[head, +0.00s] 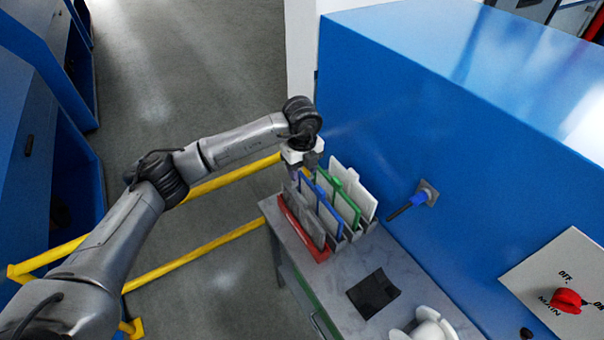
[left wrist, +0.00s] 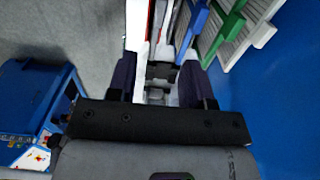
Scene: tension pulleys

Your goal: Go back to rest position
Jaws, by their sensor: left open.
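My left arm comes in from the left in the head view. Its gripper (head: 305,165) is over the far left end of the rack of upright coloured panels (head: 328,215). In the left wrist view the gripper's two dark fingers (left wrist: 160,75) are apart, with pale and dark parts showing between them. I cannot tell whether they touch the rack. No held object shows. My right gripper is not in view.
The rack stands on a grey table (head: 405,272) against a blue machine (head: 420,110). A black flat piece (head: 373,293) and a white rounded object (head: 432,326) lie nearer. A blue-and-black handle (head: 410,204) juts from the machine. Yellow rails (head: 195,257) run left of the table.

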